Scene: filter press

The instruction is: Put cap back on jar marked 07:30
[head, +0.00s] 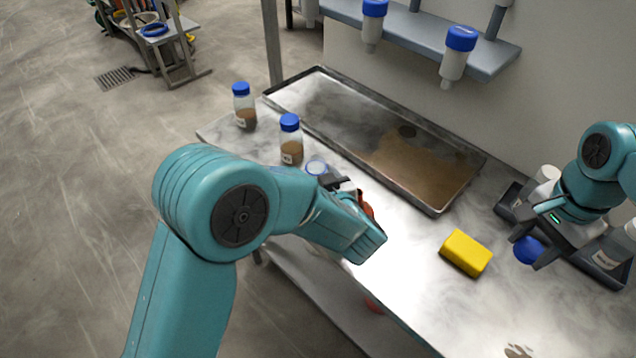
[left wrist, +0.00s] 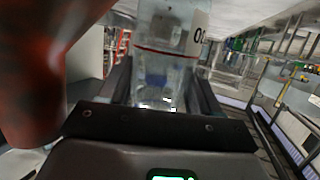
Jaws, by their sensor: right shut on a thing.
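My right gripper (head: 532,250) is shut on a blue cap (head: 527,249) and holds it near the right end of the bench. My left gripper (head: 345,187) is over the middle of the bench, its fingertips partly hidden by my arm. In the left wrist view a clear jar (left wrist: 168,60) stands between its two fingers. The jar has a red line and a label (left wrist: 200,28) starting with "0"; the rest is cut off. I cannot tell whether the fingers press on it. Two brown-filled jars with blue caps, (head: 245,108) and (head: 291,142), stand at the bench's left end; their labels are unreadable.
A metal tray (head: 455,190) with brown residue lies along the wall. A yellow sponge (head: 466,253) lies between my grippers. A dark rack (head: 508,203) with bottles is at the right. A small blue-rimmed round thing (head: 316,167) and a red-orange thing (head: 367,206) are close to my left gripper.

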